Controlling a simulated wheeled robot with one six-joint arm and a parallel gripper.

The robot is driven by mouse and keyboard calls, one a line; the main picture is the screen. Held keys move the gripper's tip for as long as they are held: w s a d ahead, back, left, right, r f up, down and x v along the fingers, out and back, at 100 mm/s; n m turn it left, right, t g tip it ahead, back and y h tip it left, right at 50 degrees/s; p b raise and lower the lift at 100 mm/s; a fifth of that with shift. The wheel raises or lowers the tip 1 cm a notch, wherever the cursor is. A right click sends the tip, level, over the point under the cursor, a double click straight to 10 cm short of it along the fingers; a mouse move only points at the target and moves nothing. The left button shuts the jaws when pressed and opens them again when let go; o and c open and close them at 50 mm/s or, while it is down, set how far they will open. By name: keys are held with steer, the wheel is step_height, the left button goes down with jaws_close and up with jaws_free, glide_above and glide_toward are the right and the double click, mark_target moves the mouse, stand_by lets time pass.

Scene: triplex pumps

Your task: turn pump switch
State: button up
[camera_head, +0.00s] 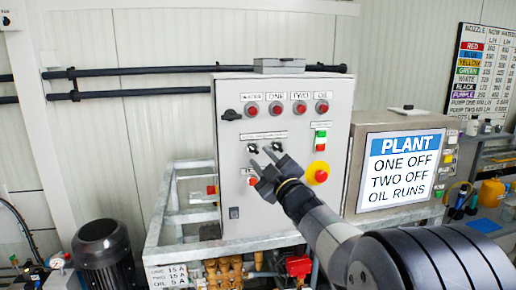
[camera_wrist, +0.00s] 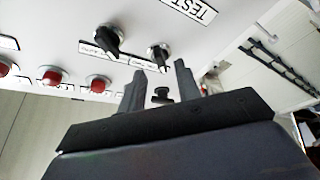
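A grey control cabinet (camera_head: 338,150) carries two black rotary switches side by side below a row of red lamps. The left switch (camera_head: 252,148) and the right switch (camera_head: 277,146) have small labels I cannot read. My gripper (camera_head: 261,161) is open in front of the panel, just below the switches. In the wrist view, which looks turned over, the left switch (camera_wrist: 159,55) shows between and just beyond the open fingertips (camera_wrist: 160,72), with no clear contact. The right switch (camera_wrist: 107,40) lies outside the fingers. Nothing is held.
A black handle (camera_head: 231,114) sits left of the lamps (camera_head: 275,108), two of them labelled ONE and TWO. A yellow-ringed red button (camera_head: 318,173) is right of my gripper. A screen (camera_head: 400,168) reads PLANT, ONE OFF, TWO OFF, OIL RUNS. Pipes and a motor (camera_head: 103,252) stand below left.

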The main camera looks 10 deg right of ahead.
mark_target(255, 151)
steer(key=shift+p+x, duration=0.45)
steer(key=shift+x, duration=1.35)
steer(key=shift+c, duration=0.3)
jaws_close()
